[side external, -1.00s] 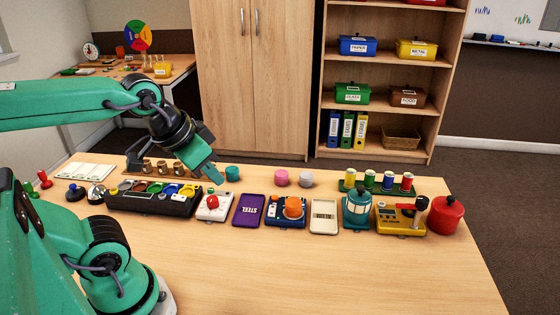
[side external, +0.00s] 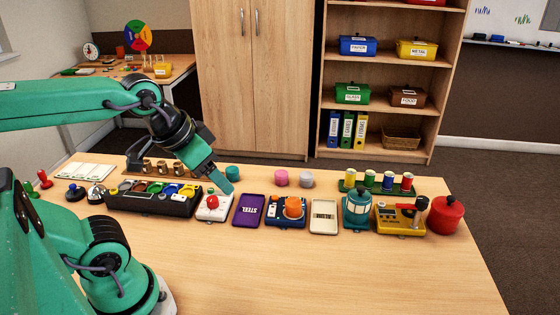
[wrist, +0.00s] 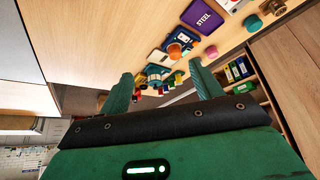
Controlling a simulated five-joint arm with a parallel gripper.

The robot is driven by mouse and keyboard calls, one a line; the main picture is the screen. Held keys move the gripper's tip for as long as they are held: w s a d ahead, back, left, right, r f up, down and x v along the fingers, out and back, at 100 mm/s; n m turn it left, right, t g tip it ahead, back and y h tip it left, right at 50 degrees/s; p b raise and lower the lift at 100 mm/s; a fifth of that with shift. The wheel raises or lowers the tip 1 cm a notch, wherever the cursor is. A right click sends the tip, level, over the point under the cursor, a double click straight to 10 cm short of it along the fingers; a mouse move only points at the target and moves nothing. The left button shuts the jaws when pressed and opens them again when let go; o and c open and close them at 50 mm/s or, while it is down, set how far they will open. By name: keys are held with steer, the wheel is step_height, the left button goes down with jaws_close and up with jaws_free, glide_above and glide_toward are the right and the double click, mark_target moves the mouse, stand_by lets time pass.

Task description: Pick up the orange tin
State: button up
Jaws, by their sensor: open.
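The orange tin (side external: 293,208) sits on top of a blue device (side external: 273,214) in the middle of the table row. In the wrist view the orange tin (wrist: 174,52) shows beyond the fingertips, on the same device. My gripper (side external: 227,187) hangs left of the orange tin, near the teal tin (side external: 232,173) and the white box with a red button (side external: 213,207). In the wrist view my gripper (wrist: 161,70) is open, with nothing between its two green fingers.
The purple STEEL case (side external: 248,210) lies between my gripper and the blue device. A cream tray (side external: 323,216) lies to its right, then a teal lantern (side external: 356,208). A pink tin (side external: 281,177) and a grey tin (side external: 306,179) stand behind. The table front is clear.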

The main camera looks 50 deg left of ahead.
steer(key=shift+w, duration=0.1)
steer(key=n+g, duration=0.6)
steer(key=n, duration=0.1)
glide_above(293, 201)
step_height(293, 201, down, 13)
steer(key=shift+d+r, duration=0.1)
steer(key=shift+r, duration=0.05)
steer(key=shift+w+f, duration=0.1)
steer(key=shift+f, duration=1.6)
steer(key=shift+f, duration=0.1)
